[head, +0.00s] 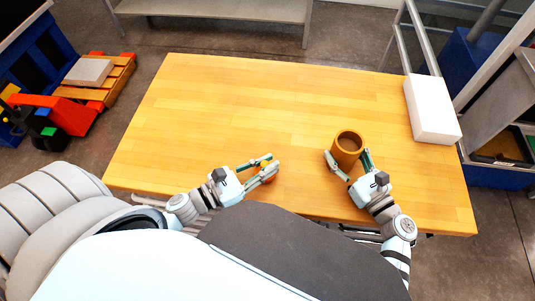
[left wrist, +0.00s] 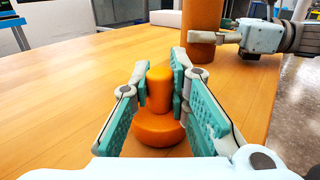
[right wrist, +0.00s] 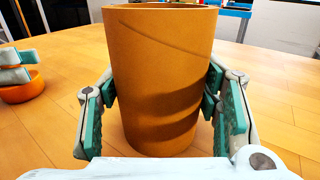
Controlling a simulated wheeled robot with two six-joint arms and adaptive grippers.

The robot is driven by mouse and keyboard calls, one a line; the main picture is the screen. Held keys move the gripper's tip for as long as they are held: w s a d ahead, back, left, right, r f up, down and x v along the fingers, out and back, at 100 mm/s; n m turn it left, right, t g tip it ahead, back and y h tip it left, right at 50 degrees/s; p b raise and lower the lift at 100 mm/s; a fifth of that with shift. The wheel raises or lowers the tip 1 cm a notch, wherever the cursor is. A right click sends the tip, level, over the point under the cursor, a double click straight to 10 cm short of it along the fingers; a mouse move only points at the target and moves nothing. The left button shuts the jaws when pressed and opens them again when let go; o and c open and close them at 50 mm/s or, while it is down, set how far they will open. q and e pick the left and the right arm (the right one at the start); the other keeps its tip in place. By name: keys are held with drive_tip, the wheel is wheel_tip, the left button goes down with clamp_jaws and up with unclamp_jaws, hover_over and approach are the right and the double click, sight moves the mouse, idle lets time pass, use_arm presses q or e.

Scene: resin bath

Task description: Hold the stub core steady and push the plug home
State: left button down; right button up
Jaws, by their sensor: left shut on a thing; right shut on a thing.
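The stub core (head: 346,160) is an upright orange-brown tube with an open top, standing on the table. My right gripper (head: 347,154) is shut on its sides, one finger left and one right, as the right wrist view of the core (right wrist: 160,75) shows. The orange plug (left wrist: 159,92) has a narrow round stem above a wider disc. My left gripper (head: 272,164) is shut on the stem, left of the core and apart from it. The disc is down, at or just above the table; I cannot tell whether it touches. The core's far side is hidden.
The wooden table (head: 220,110) is clear behind and between the grippers. A white block (head: 432,108) lies at its right edge. A pallet with a red and orange frame (head: 95,85) stands on the floor at the left, off the table.

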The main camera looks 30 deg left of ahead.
use_arm(q)
drive_tip(key=shift+s+d, duration=0.35)
drive_tip(key=shift+s, duration=0.8)
drive_tip(key=shift+s+d, duration=0.3)
drive_tip(key=shift+s, duration=0.85)
drive_tip(key=shift+s+d, duration=0.35)
drive_tip(key=shift+s, duration=0.8)
drive_tip(key=c, duration=1.5)
unclamp_jaws()
drive_tip(key=shift+o, duration=0.2)
drive_tip(key=v, duration=1.2)
